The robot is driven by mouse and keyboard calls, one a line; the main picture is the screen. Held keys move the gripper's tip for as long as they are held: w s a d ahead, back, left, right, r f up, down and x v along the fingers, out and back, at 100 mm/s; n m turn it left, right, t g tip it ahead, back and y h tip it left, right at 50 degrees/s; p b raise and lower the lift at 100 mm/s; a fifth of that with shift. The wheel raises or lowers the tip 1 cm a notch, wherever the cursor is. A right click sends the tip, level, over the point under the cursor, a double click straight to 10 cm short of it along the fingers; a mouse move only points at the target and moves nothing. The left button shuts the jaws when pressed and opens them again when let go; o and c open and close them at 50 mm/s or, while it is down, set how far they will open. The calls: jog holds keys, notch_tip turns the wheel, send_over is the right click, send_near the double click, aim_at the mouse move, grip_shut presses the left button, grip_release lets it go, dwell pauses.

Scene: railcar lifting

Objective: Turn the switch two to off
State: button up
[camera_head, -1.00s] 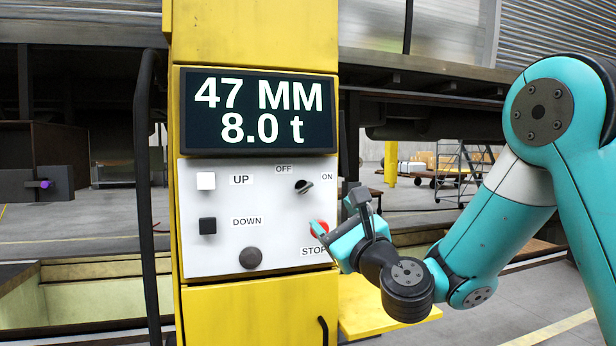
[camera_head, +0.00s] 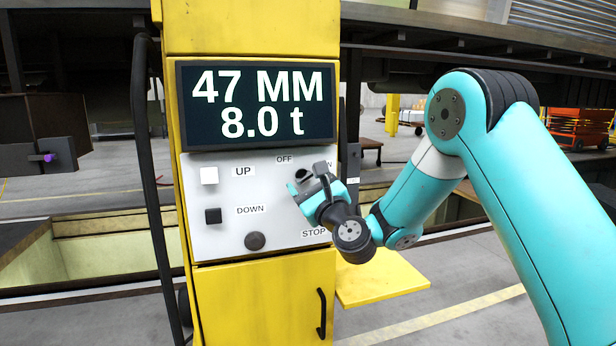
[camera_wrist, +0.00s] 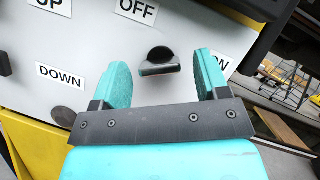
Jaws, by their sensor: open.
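The switch is a black rotary knob (camera_wrist: 160,62) on the white control panel (camera_head: 225,237), with an OFF label (camera_wrist: 138,10) and a partly covered ON label (camera_wrist: 216,64). In the wrist view the knob lies just beyond and between the two teal fingertips of my gripper (camera_wrist: 161,78), which is open. No contact shows. In the head view my gripper (camera_head: 296,186) is in front of the panel's right side and hides part of the switch (camera_head: 303,173). The red stop button is hidden behind my gripper.
The panel also has a white UP button (camera_head: 209,175), a black DOWN button (camera_head: 213,216) and a dark round knob (camera_head: 255,241). A display (camera_head: 257,104) above reads 47 MM and 8.0 t. A yellow cabinet door with a black handle (camera_head: 321,313) is below.

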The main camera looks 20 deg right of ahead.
jog(key=c, duration=0.9)
jog(key=shift+n, duration=0.3)
jog(key=n+g+y, duration=0.1)
jog(key=n, duration=0.2)
jog(key=shift+d+r, duration=0.1)
jog(key=n, duration=0.2)
jog(key=n+g+y, duration=0.1)
jog(key=n, duration=0.1)
jog(key=shift+r+n+g, duration=0.15)
jog(key=shift+n+g, duration=0.15)
jog(key=shift+n, duration=0.1)
jog(key=n+g+p, duration=0.1)
jog(key=n+g, duration=0.1)
jog(key=n, duration=0.3)
jog(key=shift+p, duration=0.3)
